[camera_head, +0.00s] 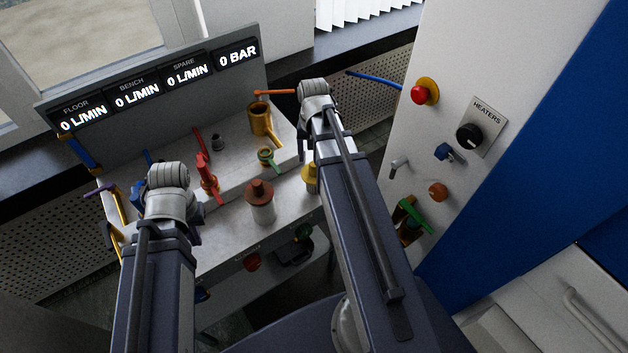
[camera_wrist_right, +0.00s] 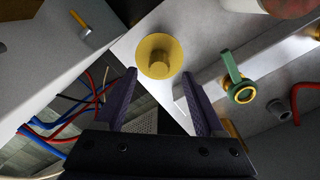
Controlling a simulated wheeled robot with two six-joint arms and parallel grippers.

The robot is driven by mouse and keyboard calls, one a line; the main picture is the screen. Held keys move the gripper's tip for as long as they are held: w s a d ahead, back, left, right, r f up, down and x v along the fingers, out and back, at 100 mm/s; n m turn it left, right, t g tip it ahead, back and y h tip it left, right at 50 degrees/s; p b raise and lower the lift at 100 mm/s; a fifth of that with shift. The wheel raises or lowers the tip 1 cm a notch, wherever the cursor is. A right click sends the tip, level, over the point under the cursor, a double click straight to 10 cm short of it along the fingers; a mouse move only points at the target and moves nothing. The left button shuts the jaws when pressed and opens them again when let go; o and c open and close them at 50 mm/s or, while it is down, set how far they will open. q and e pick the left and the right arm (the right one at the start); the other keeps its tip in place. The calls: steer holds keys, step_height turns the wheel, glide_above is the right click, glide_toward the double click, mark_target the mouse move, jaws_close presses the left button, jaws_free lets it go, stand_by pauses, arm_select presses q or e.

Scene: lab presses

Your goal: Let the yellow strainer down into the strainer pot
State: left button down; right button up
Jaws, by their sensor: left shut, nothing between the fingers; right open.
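The yellow strainer (camera_head: 311,178) stands near the right front edge of the bench in the head view, partly hidden by my right arm. In the right wrist view the yellow strainer (camera_wrist_right: 159,57) is a round yellow disc with a central knob. My right gripper (camera_wrist_right: 162,75) is open, its fingers on either side below the disc, apparently not touching it. A brass, open-topped pot (camera_head: 261,118), probably the strainer pot, stands further back on the raised step. My left gripper (camera_head: 168,195) is shut and empty over the left of the bench, its fingers mostly hidden by its wrist.
A jar with a brown lid (camera_head: 260,195) stands left of the yellow strainer. A green-handled fitting (camera_head: 266,157) and a red valve (camera_head: 208,180) stand behind it. An orange lever (camera_head: 275,92) is by the brass pot. A white cabinet (camera_head: 455,80) with knobs rises at the right.

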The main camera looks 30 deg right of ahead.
mark_target(314, 164)
step_height(314, 164, down, 4)
steer(key=b, duration=0.3)
steer(key=shift+s+f+b, duration=0.15)
steer(key=shift+f+b, duration=0.1)
steer(key=shift+b, duration=0.1)
steer(key=shift+r, duration=0.1)
jaws_close()
stand_by(0.9)
